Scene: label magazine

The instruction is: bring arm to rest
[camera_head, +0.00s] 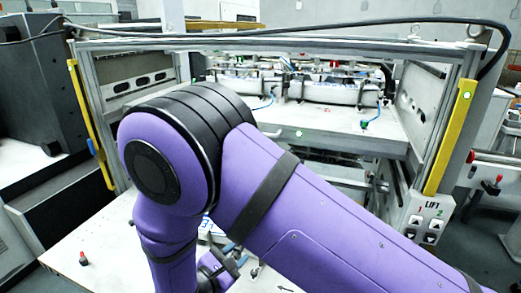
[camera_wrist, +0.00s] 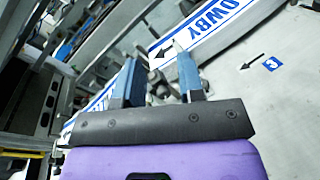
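My purple arm crosses the middle of the head view and hides much of the work surface. My gripper (camera_wrist: 155,60) shows in the wrist view with its two blue-grey fingers standing apart. A small metal part shows between the fingers; I cannot tell whether it is touched, but nothing looks clamped. In the head view my gripper is low in the middle, partly hidden behind the arm. A white label strip with blue lettering ending in "OWBY" (camera_wrist: 222,30) lies beyond the fingers in the wrist view.
A metal frame with yellow side bars (camera_head: 452,137) stands around a white machine bed (camera_head: 340,135). A "LIFT" button panel (camera_head: 425,222) is at the right. A red-tipped peg (camera_head: 83,258) stands on the white table at the left. The wrist view shows a pale surface with a black arrow (camera_wrist: 237,69).

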